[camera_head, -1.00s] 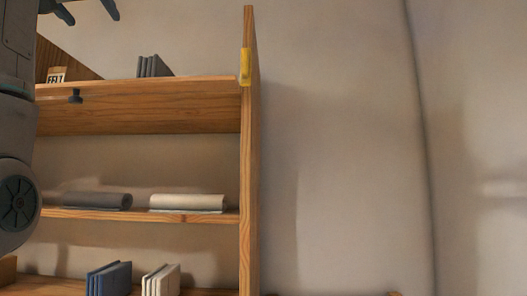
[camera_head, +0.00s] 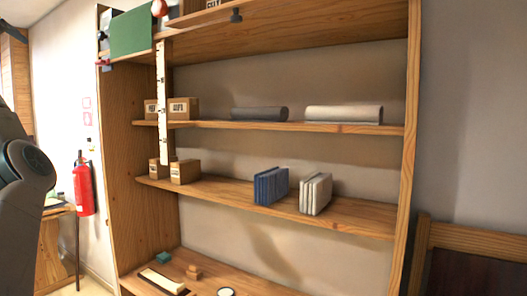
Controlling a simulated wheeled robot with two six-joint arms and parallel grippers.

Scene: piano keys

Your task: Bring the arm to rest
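A grey link of my own arm shows at the left edge of the head view. Neither of my grippers is in the frame, so I cannot see whether they hold anything. No piano keys can be made out for sure. On the lowest shelf lie a long pale strip on a dark base (camera_head: 163,281), a green block (camera_head: 163,258) and small brown blocks (camera_head: 194,272).
A wooden shelf unit (camera_head: 405,170) fills the middle. It holds boxes (camera_head: 183,108), a dark roll (camera_head: 260,114), a pale roll (camera_head: 343,114), blue books (camera_head: 271,186) and cream books (camera_head: 315,194). A red fire extinguisher (camera_head: 83,187) hangs at left. Wooden furniture (camera_head: 470,240) stands at right.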

